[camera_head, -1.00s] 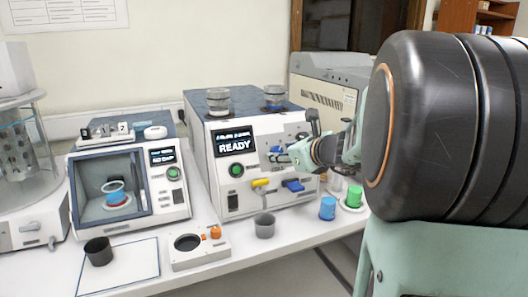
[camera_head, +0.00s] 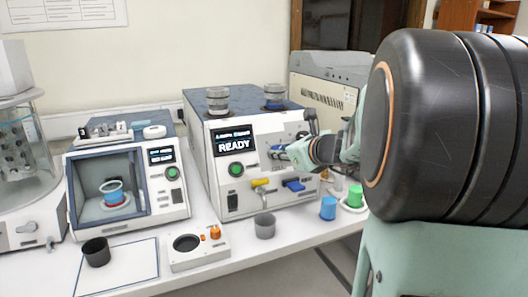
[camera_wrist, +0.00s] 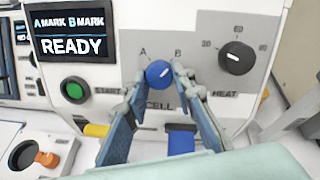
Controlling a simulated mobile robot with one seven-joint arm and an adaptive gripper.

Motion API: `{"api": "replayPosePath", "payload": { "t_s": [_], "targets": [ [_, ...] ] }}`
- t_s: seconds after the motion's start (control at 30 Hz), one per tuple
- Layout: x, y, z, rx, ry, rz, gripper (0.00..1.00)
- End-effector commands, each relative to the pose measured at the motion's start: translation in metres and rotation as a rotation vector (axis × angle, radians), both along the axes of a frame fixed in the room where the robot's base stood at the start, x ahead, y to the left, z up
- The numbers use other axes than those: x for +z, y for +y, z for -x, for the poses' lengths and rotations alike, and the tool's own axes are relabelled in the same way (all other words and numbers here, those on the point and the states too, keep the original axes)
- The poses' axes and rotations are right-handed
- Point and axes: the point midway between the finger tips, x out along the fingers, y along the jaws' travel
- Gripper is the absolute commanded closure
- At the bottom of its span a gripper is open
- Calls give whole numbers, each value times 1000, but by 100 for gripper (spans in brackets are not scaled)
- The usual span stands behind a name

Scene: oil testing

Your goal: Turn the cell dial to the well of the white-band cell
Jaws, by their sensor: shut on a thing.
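The cell dial (camera_wrist: 158,73) is a round blue knob on the grey panel, with A at its upper left and B at its upper right. Its white pointer line seems to lean to the upper right, towards B. My gripper (camera_wrist: 158,78) is shut on the dial, one finger on each side; in the head view my gripper (camera_head: 281,152) is at the machine's front and hides the dial. On the machine's top, the cell with the white or pale band (camera_head: 218,99) stands in the left well. The cell with the blue band (camera_head: 274,96) stands in the right well.
The dark heat dial (camera_wrist: 237,58) is right of the cell dial. The display (camera_wrist: 72,36) reads A MARK, B MARK and READY, above the green start button (camera_wrist: 75,90). A yellow spout (camera_head: 260,183) and blue lever (camera_head: 294,185) are below. A grey cup (camera_head: 265,226) stands in front.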

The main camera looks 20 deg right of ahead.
Motion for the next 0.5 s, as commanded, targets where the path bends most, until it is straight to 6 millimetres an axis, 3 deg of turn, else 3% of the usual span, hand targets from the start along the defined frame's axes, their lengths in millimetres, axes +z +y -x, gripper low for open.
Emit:
{"api": "replayPosePath", "payload": {
  "t_s": [0.5],
  "targets": [
    [-3,0,-1,135,-12,288,100]
  ]
}}
